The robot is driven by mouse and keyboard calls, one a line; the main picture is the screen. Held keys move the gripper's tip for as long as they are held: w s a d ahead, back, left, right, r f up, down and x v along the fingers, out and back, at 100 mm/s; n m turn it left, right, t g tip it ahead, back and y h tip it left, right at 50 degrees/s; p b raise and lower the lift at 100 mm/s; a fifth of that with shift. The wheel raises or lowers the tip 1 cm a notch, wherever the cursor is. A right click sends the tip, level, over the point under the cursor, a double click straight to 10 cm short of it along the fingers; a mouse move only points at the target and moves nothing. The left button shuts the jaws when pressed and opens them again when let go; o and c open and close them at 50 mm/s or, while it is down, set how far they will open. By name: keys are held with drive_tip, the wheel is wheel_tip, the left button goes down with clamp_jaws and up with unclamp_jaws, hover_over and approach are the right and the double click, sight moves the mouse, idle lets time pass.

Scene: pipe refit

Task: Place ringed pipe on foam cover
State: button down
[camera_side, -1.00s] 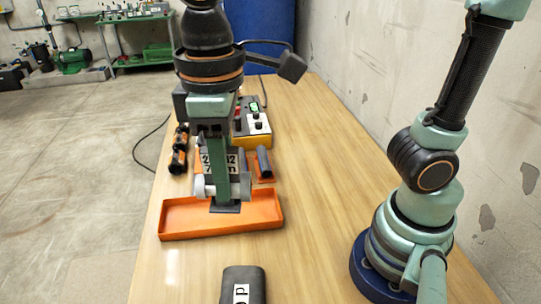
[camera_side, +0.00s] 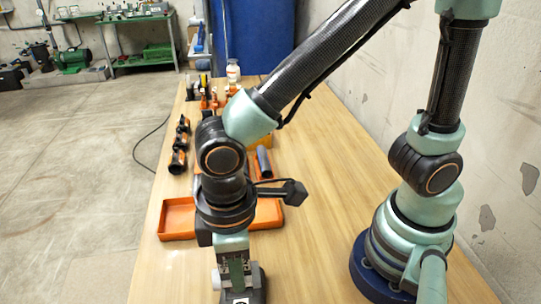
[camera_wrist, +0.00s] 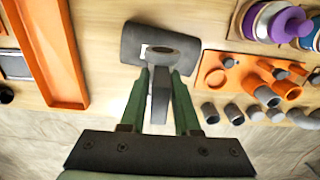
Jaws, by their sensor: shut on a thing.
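My gripper (camera_side: 236,274) is low at the front of the table, at the foam cover. Its green fingers (camera_wrist: 160,88) are shut on the ringed pipe (camera_wrist: 159,103), a grey pipe with a thicker round end. In the side view a pale end of the pipe (camera_side: 216,279) shows left of the fingers. The foam cover (camera_wrist: 187,56) is a dark grey pad with a white label; it also shows in the side view (camera_side: 259,283), partly behind my gripper. In the wrist view the pipe's round end overlaps the cover. I cannot tell whether they touch.
An empty-looking orange tray (camera_side: 176,218) lies behind my gripper; it also shows in the wrist view (camera_wrist: 62,60). An orange holder (camera_wrist: 222,77) and several grey pipes lie right in the wrist view.

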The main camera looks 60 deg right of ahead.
drive_tip(key=shift+f, duration=2.8)
drive_tip(key=shift+f, duration=0.1)
drive_tip(key=c, duration=0.6)
unclamp_jaws()
drive_tip(key=shift+c, duration=0.2)
